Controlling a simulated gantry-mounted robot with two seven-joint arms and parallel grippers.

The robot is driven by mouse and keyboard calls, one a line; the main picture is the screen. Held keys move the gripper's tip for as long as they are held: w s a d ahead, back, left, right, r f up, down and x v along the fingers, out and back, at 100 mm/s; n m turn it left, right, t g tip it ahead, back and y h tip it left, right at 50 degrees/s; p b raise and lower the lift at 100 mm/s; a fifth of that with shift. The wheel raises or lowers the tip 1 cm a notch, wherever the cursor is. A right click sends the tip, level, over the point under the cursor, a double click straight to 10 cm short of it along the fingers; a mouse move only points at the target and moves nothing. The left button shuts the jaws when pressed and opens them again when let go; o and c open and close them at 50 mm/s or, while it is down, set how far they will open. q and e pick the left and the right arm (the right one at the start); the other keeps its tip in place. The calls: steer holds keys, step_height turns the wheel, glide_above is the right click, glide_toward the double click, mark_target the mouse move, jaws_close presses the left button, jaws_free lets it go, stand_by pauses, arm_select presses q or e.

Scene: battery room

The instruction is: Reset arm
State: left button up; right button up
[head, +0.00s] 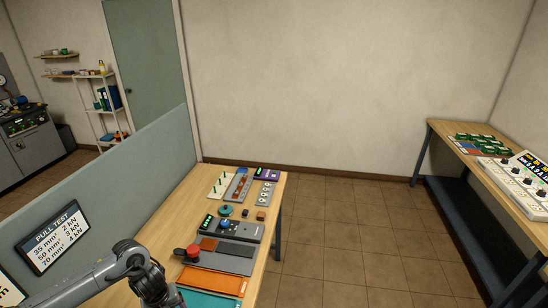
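One of my arms (110,270) comes in from the lower left over the workbench (190,215). Its gripper is hidden below the bottom edge of the head view, so its state does not show. My other arm and gripper are not in view. No held object shows.
The bench carries a red button (193,250), an orange tray (212,281), a grey device with a blue knob (225,224) and small parts. A partition (100,200) borders it at left. A second table (480,168) with a white console (520,185) stands right. The floor between is clear.

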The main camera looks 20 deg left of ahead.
arm_select(q)
steer(key=w+d+f+t+h, duration=0.1)
steer(key=d+f+t, duration=0.1)
steer(key=d, duration=0.7)
steer(key=w+d+f+t+h, duration=0.1)
steer(key=d+f, duration=0.2)
steer(key=d, duration=0.6)
steer(key=s+d+r+n+t, duration=0.1)
steer(key=s+d+r+n, duration=0.1)
steer(key=d+n, duration=0.3)
steer(key=s+d+r+n+t, duration=0.2)
steer(key=d+n, duration=0.1)
steer(key=d, duration=0.4)
steer(key=s+a+r+n+g+y, duration=0.1)
steer(key=s+a+r+n+g, duration=0.15)
steer(key=s+n, duration=0.55)
steer(key=s+a+r+n+g+y, duration=0.1)
steer(key=s+a+r+n, duration=0.1)
steer(key=s+a+n, duration=0.35)
step_height(320, 180, up, 15)
steer(key=s+d+n+p, duration=0.1)
steer(key=p, duration=1.4)
steer(key=shift+d+f, duration=0.15)
steer(key=shift+d, duration=0.2)
steer(key=shift+n, duration=0.25)
